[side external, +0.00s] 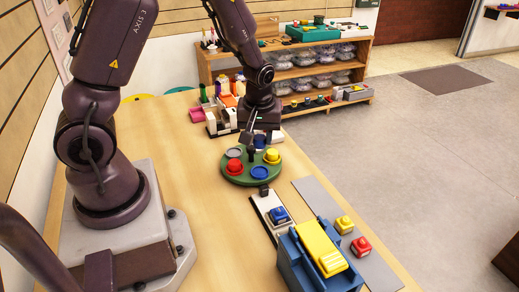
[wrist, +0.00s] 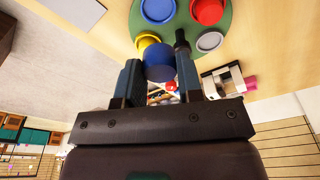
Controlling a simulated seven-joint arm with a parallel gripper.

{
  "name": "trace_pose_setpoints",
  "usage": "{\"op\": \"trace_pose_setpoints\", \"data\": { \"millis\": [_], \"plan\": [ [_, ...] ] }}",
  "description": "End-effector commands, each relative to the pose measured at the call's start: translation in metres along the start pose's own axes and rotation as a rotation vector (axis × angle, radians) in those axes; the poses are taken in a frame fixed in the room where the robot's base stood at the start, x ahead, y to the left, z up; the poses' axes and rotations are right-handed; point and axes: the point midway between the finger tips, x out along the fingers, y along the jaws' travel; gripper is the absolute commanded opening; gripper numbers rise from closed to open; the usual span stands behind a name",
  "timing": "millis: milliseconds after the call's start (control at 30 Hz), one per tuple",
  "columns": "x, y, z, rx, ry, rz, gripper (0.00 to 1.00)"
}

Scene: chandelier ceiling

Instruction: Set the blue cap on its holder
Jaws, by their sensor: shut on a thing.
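A round green board (side external: 236,180) on the table carries red, yellow, blue and grey round pieces and a dark centre post. The blue holder (side external: 261,172) is a low disc at the near right, with nothing on it; it also shows in the wrist view (wrist: 158,10). My gripper (wrist: 158,78) is shut on the blue cap (wrist: 160,64), which sits between its fingers. In the side view my gripper (side external: 257,146) is at the far side of the board, and a blue patch that looks like the cap shows there, apart from the blue holder.
A red cap (side external: 234,166) and a yellow cap (side external: 272,156) stand on the board, with a grey disc (side external: 234,152) at the far left. A blue box with a yellow top (side external: 318,250) and small coloured blocks are in front. White racks and bottles stand behind.

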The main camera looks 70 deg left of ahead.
Motion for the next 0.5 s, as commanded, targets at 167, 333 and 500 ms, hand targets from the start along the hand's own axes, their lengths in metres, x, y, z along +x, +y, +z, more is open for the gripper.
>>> {"op": "trace_pose_setpoints", "data": {
  "millis": [167, 333, 500],
  "plan": [
    [-0.014, 0.023, 0.025, 0.102, -0.001, 0.013, 0.12],
    [-0.018, 0.046, 0.077, 0.248, -0.005, 0.024, 0.12],
    [-0.020, 0.056, 0.120, 0.335, -0.005, 0.036, 0.12]
  ]
}}
